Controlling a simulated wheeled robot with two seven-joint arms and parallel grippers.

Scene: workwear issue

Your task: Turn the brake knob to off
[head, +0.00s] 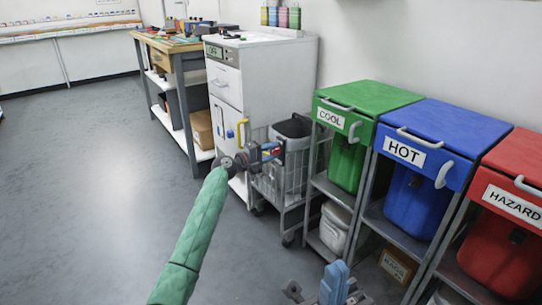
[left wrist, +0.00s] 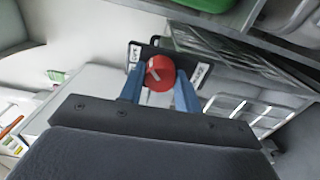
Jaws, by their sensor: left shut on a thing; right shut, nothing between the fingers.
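The brake knob (left wrist: 160,73) is round and red with a white pointer line, and sits on a dark plate (left wrist: 146,50) with a white label at each side. The label words are too small to read surely. In the left wrist view the pointer line slants. My left gripper (left wrist: 160,80) has its blue fingers shut on the knob, one at each side. In the head view my left gripper (head: 269,152) is at the wire cart (head: 285,180), and the knob is mostly hidden there. My right gripper (head: 335,284) is shut and empty at the bottom edge.
A white cabinet (head: 262,75) and a workbench (head: 178,70) stand behind the cart. To its right are a green COOL bin (head: 362,98), a blue HOT bin (head: 440,130) and a red HAZARD bin (head: 508,190) on racks. The floor at left is clear.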

